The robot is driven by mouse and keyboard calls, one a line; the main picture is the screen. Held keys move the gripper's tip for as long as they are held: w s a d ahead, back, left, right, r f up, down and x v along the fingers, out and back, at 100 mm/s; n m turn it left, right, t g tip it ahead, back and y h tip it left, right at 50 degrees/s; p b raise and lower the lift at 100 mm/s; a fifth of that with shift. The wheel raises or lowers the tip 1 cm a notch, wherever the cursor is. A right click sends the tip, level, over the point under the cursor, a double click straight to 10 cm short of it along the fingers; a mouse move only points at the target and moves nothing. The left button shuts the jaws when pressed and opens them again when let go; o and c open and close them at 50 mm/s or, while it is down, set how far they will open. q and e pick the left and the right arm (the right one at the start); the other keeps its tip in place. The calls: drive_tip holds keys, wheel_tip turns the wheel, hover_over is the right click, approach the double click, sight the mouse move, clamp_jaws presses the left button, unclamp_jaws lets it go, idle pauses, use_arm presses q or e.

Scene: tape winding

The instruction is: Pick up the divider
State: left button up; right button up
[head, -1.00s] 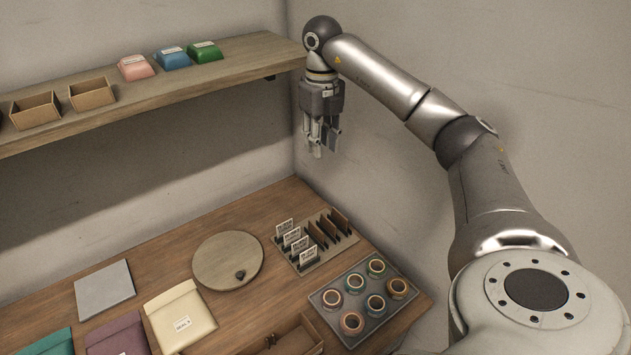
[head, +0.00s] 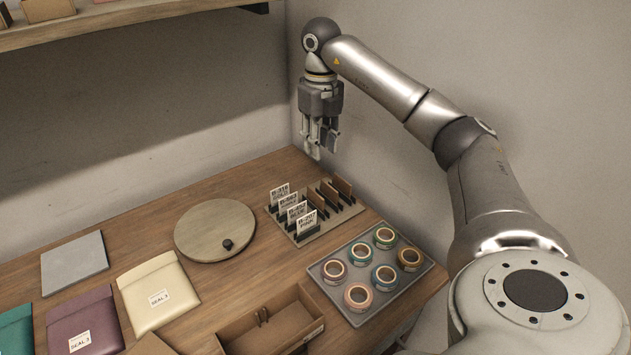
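Thin brown dividers (head: 342,187) stand upright in the right-hand slots of a wooden rack (head: 339,219) near the back right of the table. White label cards (head: 307,223) stand in the same rack, on its left side. I cannot tell which divider is the one the task names. My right gripper (head: 319,154) hangs fingers down, above and behind the rack near the wall corner. Its fingers look apart, with nothing between them, and it touches nothing. My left gripper is not in view.
A grey tray (head: 330,290) of tape rolls lies right of my base side of the rack. A round wooden turntable (head: 205,235) sits left of the rack. A shelf (head: 150,8) runs above.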

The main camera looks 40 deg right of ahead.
wheel_tip(320, 180, down, 4)
drive_tip(key=f+b, duration=0.1)
drive_tip(key=b, duration=0.2)
hover_over(315, 193)
drive_tip(key=s, duration=0.1)
wheel_tip(315, 193, down, 5)
drive_tip(key=f+p, duration=0.1)
drive_tip(key=f, duration=0.1)
drive_tip(key=w+f+p, duration=0.1)
drive_tip(key=f, duration=0.1)
drive_tip(key=shift+d+f, duration=0.1)
drive_tip(key=shift+f, duration=0.45)
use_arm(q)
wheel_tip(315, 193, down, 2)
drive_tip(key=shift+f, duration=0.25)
use_arm(e)
drive_tip(key=shift+c, duration=0.2)
clamp_jaws()
